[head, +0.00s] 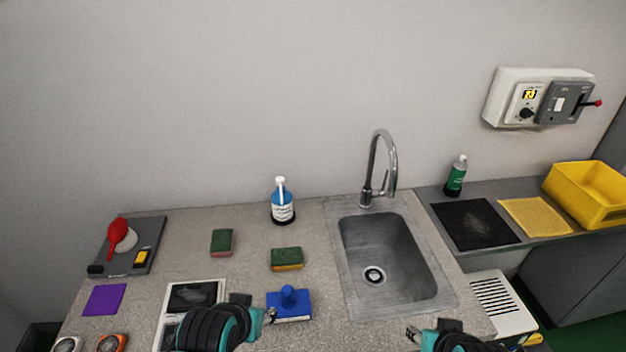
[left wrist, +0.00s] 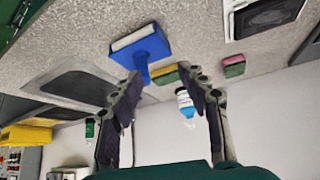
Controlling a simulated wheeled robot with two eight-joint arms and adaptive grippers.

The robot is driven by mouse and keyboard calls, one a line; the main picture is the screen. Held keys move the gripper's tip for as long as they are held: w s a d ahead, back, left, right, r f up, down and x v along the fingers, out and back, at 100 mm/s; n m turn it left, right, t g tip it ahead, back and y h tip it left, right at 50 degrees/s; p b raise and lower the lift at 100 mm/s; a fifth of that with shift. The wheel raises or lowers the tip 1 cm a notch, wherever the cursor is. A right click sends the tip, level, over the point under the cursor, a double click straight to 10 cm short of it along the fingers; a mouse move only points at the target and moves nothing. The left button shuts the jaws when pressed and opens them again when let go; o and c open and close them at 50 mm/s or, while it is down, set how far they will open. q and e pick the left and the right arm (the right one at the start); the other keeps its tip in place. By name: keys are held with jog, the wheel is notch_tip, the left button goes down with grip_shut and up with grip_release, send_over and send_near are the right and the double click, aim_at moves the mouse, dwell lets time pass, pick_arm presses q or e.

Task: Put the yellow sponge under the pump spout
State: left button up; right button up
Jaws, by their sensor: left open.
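A green sponge with a yellow underside (head: 287,259) lies on the counter, in front of the blue pump bottle (head: 283,212), whose white pump top stands upright. The yellow sponge also shows in the left wrist view (left wrist: 164,75), between my fingers, farther off and not held. The bottle is there too (left wrist: 185,104), partly hidden by a finger. My left gripper (head: 268,314) is open and empty; it also shows in the left wrist view (left wrist: 166,78). My right gripper (head: 412,332) is at the sink's front edge; its opening is unclear.
A blue block with a knob (head: 290,306) stands just in front of the yellow sponge, close to my left gripper. A green and red sponge (head: 221,242) lies to the left. The sink (head: 350,250) with its tall faucet (head: 392,160) is on the right.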

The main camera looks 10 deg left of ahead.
pick_arm(q)
jog(key=shift+w+r, duration=0.1)
jog(key=shift+r, duration=0.05)
jog(key=c, duration=0.5)
jog(key=shift+n+g, duration=0.3)
jog(key=shift+g, duration=0.5)
jog(key=w+r+p, duration=0.1)
jog(key=w, duration=0.1)
jog(key=w+r+p, duration=0.1)
jog(key=shift+w+d+r, duration=0.2)
jog(key=shift+w+r, duration=0.15)
jog(key=shift+r, duration=0.05)
grip_shut()
jog(key=n+g+p, duration=0.3)
jog(key=g+p, duration=0.3)
send_over(288, 275)
jog(key=s+d, duration=0.1)
jog(key=s, duration=0.3)
notch_tip(288, 275, down, 6)
notch_tip(288, 275, down, 9)
jog(key=shift+w+r+b, duration=0.1)
jog(key=shift+w+b, duration=0.05)
jog(key=shift+b, duration=0.85)
jog(key=w, duration=0.1)
jog(key=w+f, duration=0.1)
jog(key=shift+w+a, duration=0.35)
jog(key=shift+a, duration=0.05)
jog(key=shift+w+a+r, duration=0.15)
jog(key=shift+w, duration=0.4)
